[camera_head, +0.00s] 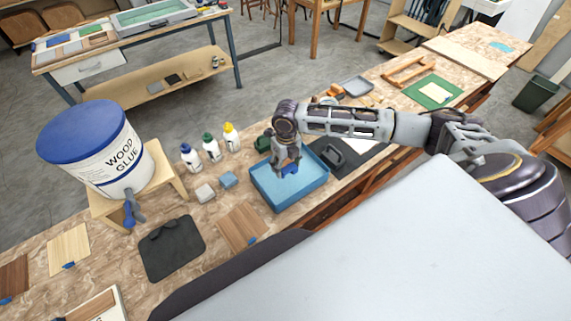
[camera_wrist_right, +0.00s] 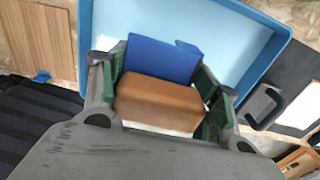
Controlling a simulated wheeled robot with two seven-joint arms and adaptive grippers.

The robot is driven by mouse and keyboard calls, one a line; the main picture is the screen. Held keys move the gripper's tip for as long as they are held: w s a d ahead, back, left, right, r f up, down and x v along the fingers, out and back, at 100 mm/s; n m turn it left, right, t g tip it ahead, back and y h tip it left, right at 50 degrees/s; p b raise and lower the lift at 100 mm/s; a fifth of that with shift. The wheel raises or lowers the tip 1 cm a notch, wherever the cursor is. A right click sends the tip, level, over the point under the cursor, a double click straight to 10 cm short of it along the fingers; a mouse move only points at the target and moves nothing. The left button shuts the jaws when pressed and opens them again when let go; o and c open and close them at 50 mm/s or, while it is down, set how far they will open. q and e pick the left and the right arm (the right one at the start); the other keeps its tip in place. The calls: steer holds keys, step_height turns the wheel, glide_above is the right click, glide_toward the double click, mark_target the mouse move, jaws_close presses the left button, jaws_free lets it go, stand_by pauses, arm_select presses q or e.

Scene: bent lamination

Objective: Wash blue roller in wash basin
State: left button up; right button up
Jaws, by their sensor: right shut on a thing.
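The wash basin (camera_head: 262,188) is a light blue rectangular tray on the workbench; its pale blue floor and wall fill the top of the right wrist view (camera_wrist_right: 252,42). My right gripper (camera_head: 288,169) points down inside the basin. In the wrist view its green-padded fingers (camera_wrist_right: 160,92) are shut on the blue roller (camera_wrist_right: 160,58), which has a brown block-like part (camera_wrist_right: 158,98) between the fingers. The roller shows as a small blue patch under the gripper in the head view (camera_head: 290,173). I cannot tell whether it touches the basin floor. My left gripper is out of view.
A wood glue bucket (camera_head: 92,160) stands on a wooden stand at the left. Several bottles (camera_head: 211,148) stand behind two small blocks (camera_head: 228,179).

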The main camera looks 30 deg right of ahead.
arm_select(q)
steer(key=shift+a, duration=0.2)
arm_select(e)
steer(key=shift+r, duration=0.1)
steer(key=shift+r, duration=2.45)
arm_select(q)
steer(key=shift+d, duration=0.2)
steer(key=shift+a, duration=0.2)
